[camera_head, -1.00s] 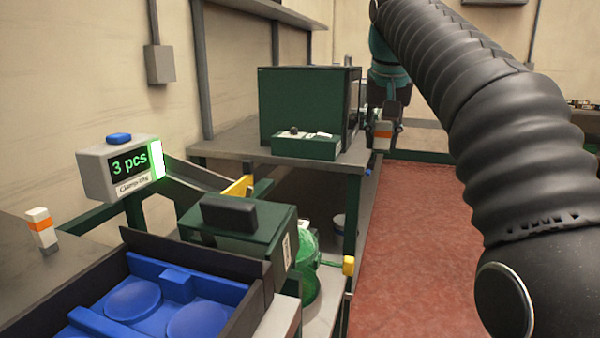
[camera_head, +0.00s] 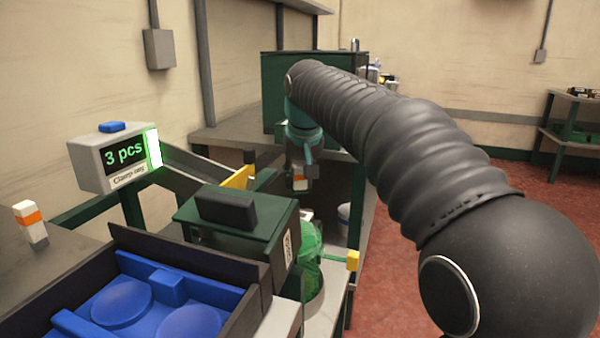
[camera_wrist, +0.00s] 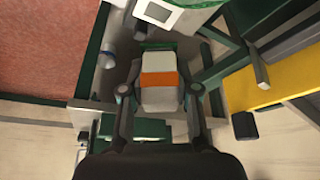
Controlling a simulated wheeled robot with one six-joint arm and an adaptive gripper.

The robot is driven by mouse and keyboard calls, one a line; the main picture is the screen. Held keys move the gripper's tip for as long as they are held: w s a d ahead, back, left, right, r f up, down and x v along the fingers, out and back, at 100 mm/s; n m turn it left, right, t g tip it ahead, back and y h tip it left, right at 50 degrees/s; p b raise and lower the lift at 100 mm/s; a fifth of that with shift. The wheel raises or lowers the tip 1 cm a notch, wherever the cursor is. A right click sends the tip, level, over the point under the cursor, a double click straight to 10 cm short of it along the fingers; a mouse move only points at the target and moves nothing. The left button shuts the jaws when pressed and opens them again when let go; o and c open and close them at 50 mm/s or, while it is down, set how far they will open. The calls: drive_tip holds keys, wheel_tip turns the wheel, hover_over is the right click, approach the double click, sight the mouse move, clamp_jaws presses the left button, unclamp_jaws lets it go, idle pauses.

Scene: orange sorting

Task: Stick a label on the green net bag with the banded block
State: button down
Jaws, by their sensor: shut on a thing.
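My gripper (camera_head: 300,172) is shut on a white block with an orange band (camera_head: 300,184). The wrist view shows the banded block (camera_wrist: 158,92) upright between the two fingers of my gripper (camera_wrist: 160,88). In the head view the gripper hangs above and behind the green net bag (camera_head: 312,262), apart from it. The bag sits at the right side of a dark green machine, partly hidden by it. Whether a label is on the bag or on the block's underside cannot be seen.
A display (camera_head: 112,158) reads "3 pcs". A similar orange-banded white piece (camera_head: 30,225) stands on the left counter. Blue trays (camera_head: 125,303) lie in front. Red floor is open at right.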

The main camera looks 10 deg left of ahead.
sight(300, 188)
drive_tip(key=shift+f+b, duration=0.6)
drive_tip(key=shift+f, duration=1)
drive_tip(key=shift+f+b, duration=0.85)
drive_tip(key=shift+b, duration=0.1)
drive_tip(key=shift+s+d, duration=0.1)
drive_tip(key=shift+s, duration=0.05)
drive_tip(key=shift+f, duration=0.75)
idle(0.9)
wheel_tip(300, 188, up, 3)
drive_tip(key=p, duration=0.2)
drive_tip(key=shift+p, duration=0.3)
drive_tip(key=shift+r, duration=2.15)
